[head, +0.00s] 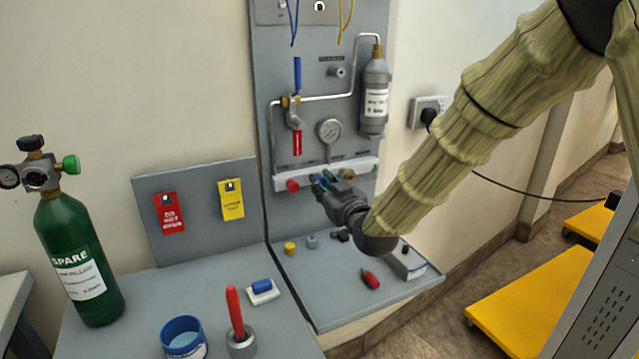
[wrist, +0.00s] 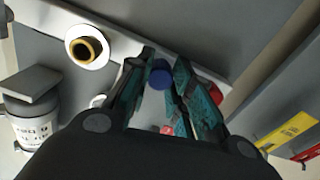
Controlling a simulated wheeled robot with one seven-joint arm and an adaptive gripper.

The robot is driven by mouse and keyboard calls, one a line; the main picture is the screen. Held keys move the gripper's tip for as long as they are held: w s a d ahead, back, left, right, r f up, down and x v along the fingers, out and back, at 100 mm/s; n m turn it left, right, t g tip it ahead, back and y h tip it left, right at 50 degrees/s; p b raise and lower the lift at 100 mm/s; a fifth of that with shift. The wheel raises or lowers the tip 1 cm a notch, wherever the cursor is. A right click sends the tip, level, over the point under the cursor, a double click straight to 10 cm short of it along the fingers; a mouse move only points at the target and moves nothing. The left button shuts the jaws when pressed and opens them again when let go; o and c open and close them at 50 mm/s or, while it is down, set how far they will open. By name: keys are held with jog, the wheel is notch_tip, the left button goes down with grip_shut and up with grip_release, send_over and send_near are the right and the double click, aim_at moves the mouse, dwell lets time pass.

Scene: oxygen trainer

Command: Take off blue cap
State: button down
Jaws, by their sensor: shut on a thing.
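The blue cap (wrist: 160,76) shows in the wrist view between the two teal-lined fingers of my gripper (wrist: 163,72). The fingers are shut on its sides. In the head view my gripper (head: 324,183) is in front of the pale manifold bar (head: 360,168) at the lower part of the upright panel, and it mostly hides the cap there. I cannot tell whether the cap is still seated on its outlet. A red cap (head: 292,185) sits on the bar just left of my gripper. A bare brass outlet (wrist: 88,47) shows in the wrist view.
The panel carries a gauge (head: 329,131), a blue-handled lever (head: 297,74) and a grey cylinder (head: 375,90). Small loose parts, including a yellow one (head: 290,248), lie on the bench below. A blue tub (head: 183,338) and green bottle (head: 79,255) stand at left.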

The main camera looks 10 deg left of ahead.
jog(key=shift+f+n, duration=0.15)
jog(key=shift+n, duration=0.25)
jog(key=shift+n+b, duration=0.3)
jog(key=shift+n, duration=0.3)
jog(key=c, duration=1.3)
grip_release()
jog(key=shift+s+d, duration=0.1)
jog(key=shift+v, duration=1.05)
jog(key=shift+m+p, duration=0.65)
jog(key=shift+m, duration=1.15)
